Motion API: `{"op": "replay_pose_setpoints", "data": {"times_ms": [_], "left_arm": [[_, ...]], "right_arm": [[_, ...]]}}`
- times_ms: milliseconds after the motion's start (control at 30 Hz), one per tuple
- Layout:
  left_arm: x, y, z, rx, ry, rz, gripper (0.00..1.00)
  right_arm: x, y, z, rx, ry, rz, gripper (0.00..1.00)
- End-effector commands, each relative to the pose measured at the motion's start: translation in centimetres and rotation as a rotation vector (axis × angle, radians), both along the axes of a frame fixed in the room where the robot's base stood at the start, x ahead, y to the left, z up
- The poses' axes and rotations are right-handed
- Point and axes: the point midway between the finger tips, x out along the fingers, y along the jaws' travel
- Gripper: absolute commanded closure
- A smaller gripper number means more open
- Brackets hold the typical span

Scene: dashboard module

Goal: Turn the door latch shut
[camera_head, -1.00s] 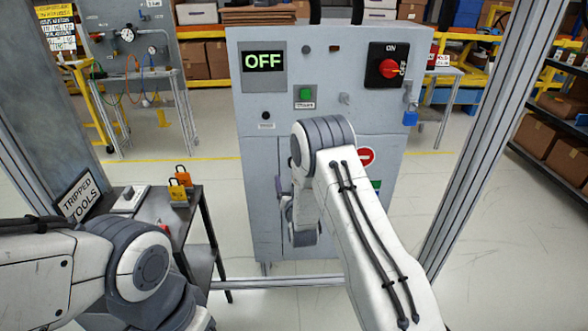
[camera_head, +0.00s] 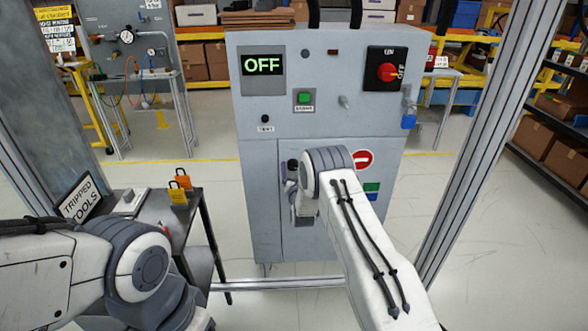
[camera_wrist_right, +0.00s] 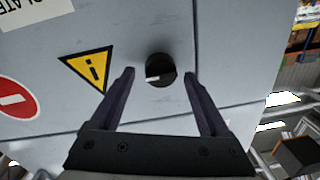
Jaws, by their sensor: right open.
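The door latch (camera_wrist_right: 160,70) is a dark round knob with a pale slot-like mark, on the grey cabinet door near a seam in the right wrist view. My right gripper (camera_wrist_right: 159,75) is open, with one dark fingertip on each side of the latch and a gap to both. I cannot tell whether the tips reach past its face. In the head view my right gripper (camera_head: 291,188) is at the cabinet's lower door (camera_head: 325,238), and my right arm hides much of the area. My left arm shows at the lower left, its gripper out of view.
The cabinet (camera_head: 262,105) has an OFF display (camera_head: 263,65), a green button (camera_head: 304,98) and a red rotary switch (camera_head: 388,71). A yellow warning triangle (camera_wrist_right: 88,68) is beside the latch.

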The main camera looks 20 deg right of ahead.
Motion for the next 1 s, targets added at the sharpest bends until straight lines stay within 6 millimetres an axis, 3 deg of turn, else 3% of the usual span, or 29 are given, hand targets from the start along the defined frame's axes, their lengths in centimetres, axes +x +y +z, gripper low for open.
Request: {"op": "replay_pose_setpoints", "data": {"times_ms": [267, 300, 500, 1000], "left_arm": [[0.0, 0.0, 0.0, 0.0, 0.0, 0.0, 0.5], [0.0, 0.0, 0.0, 0.0, 0.0, 0.0, 0.5], [0.0, 0.0, 0.0, 0.0, 0.0, 0.0, 0.5], [0.0, 0.0, -1.3, 0.0, 0.0, 0.0, 0.5]], "right_arm": [[0.2, 0.0, 0.0, 0.0, 0.001, 0.0, 0.21], [0.2, 0.0, 0.0, 0.0, 0.001, 0.0, 0.25], [0.2, 0.0, 0.0, 0.0, 0.0, 0.0, 1.0], [0.2, 0.0, -0.1, -0.119, 0.034, 0.001, 1.0]]}}
